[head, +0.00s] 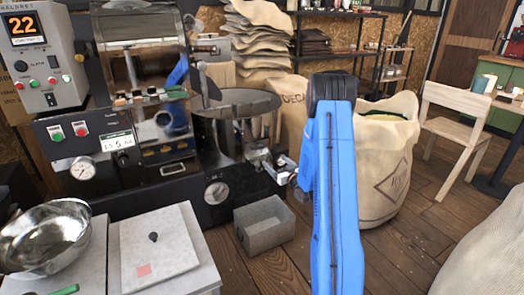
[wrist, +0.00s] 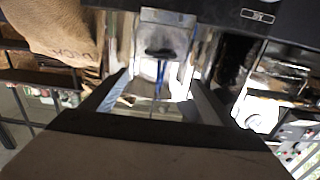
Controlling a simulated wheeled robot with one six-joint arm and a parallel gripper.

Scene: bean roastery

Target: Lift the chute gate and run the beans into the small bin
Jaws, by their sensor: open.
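The chute gate (wrist: 166,32) is a shiny metal plate with a dark slot or handle in the wrist view. My gripper (head: 277,168) is at the drum's right front side, above and a little right of the bin. In the wrist view, its two fingers (wrist: 160,88) are apart with nothing between them, and the gate lies just beyond the tips.
The black roaster (head: 120,150) stands left of the drum. A large burlap sack (head: 383,165) is right of my arm. A pale table (head: 160,250) with a steel bowl (head: 45,236) is at the lower left. A wooden chair (head: 460,125) stands at right. Floor around the bin is clear.

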